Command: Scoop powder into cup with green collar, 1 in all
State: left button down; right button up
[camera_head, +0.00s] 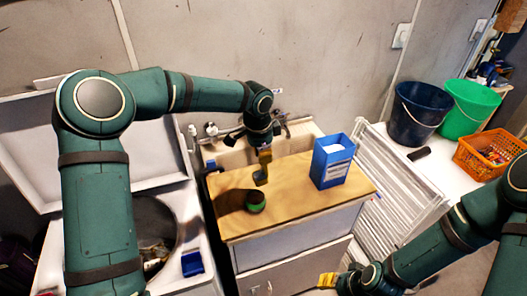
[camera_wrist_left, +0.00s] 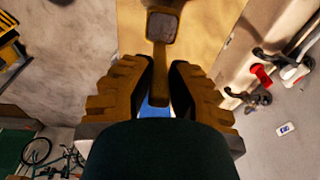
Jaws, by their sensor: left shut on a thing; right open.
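My left gripper (camera_head: 265,156) is shut on a small scoop (camera_head: 260,178) and holds it above the wooden counter. In the left wrist view the scoop (camera_wrist_left: 163,28) sticks out beyond the fingers (camera_wrist_left: 160,68), its head greyish; I cannot tell whether it carries powder. The dark cup with the green collar (camera_head: 255,197) stands upright on the counter, just below and in front of the scoop in the head view. An open blue box (camera_head: 333,163) with white contents stands on the counter to the right. My right gripper (camera_head: 328,281) is open and empty, low at the bottom.
The wooden counter (camera_head: 300,205) is clear between cup and box. A sink with taps (camera_head: 225,157) lies behind it. A white drying rack (camera_head: 395,180) stands to the right. Dark and green buckets (camera_head: 468,108) and an orange basket (camera_head: 488,153) stand further right. A blue container (camera_head: 192,264) is at lower left.

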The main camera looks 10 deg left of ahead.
pick_arm(q)
jog(key=s+a+t, duration=0.1)
jog(key=s+f+t+h, duration=0.1)
jog(key=shift+s+a+f+t+h, duration=0.1)
jog(key=shift+s+a+t+h, duration=0.1)
jog(key=shift+a+t+h, duration=0.15)
jog(key=s+a+f+t+h+b, duration=0.4)
jog(key=s+f+t+h+b, duration=0.2)
jog(key=t+b, duration=0.4)
jog(key=s+f+b, duration=0.1)
jog(key=b, duration=0.3)
jog(key=shift+f+b, duration=0.25)
jog(key=shift+b, duration=0.1)
dwell(1.0)
